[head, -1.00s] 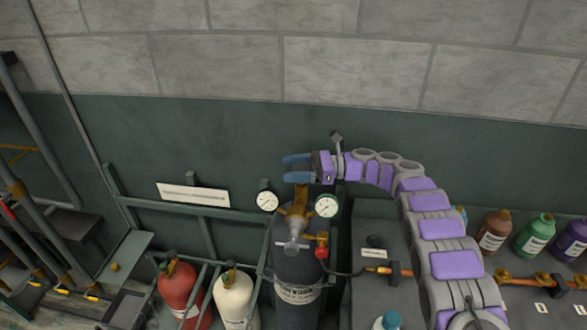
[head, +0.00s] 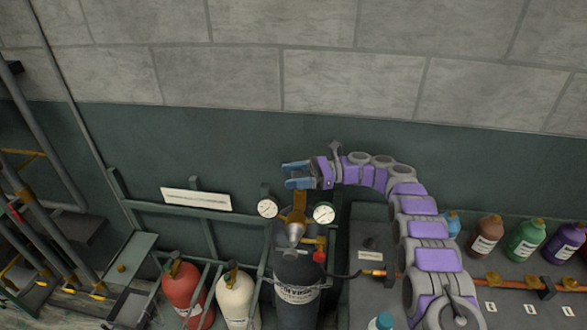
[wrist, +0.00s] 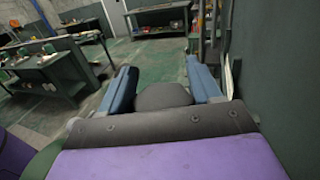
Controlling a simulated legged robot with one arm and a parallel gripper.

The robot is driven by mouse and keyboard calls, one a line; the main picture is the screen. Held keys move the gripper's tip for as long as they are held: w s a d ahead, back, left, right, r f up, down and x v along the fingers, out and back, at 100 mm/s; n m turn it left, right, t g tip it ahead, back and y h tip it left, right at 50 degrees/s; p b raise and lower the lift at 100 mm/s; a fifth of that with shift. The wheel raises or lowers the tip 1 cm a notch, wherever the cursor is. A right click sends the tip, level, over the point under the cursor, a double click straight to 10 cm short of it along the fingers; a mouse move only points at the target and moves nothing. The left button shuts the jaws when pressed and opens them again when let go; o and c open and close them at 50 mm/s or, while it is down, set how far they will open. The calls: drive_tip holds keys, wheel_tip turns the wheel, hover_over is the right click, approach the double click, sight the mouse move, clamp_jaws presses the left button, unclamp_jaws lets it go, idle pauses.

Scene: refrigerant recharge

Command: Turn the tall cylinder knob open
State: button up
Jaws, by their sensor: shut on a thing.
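The tall dark grey cylinder (head: 297,270) stands upright in the rack in the head view, with a brass valve (head: 300,205) on top and a silver conical fitting (head: 295,232) on its front. My gripper (head: 284,176) reaches in from the right at the top of the valve. Its blue fingers are apart and shut on the knob, which is mostly hidden in the head view. In the wrist view, a dark rounded shape (wrist: 163,96), apparently the knob, lies between the two blue fingers.
Two gauges (head: 267,208) (head: 324,214) flank the valve. A red cylinder (head: 183,288) and a white cylinder (head: 236,297) stand at the left. The wall is close behind.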

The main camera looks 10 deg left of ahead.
drive_tip(key=shift+d+f, duration=0.1)
drive_tip(key=shift+f, duration=0.15)
drive_tip(key=o, duration=0.6)
drive_tip(key=shift+f, duration=0.1)
drive_tip(key=o, duration=0.3)
drive_tip(key=shift+w+f, duration=0.1)
drive_tip(key=shift+w, duration=0.15)
drive_tip(key=shift+o, duration=0.3)
drive_tip(key=shift+s, duration=0.2)
drive_tip(key=shift+d+r, duration=0.15)
drive_tip(key=shift+r, duration=0.05)
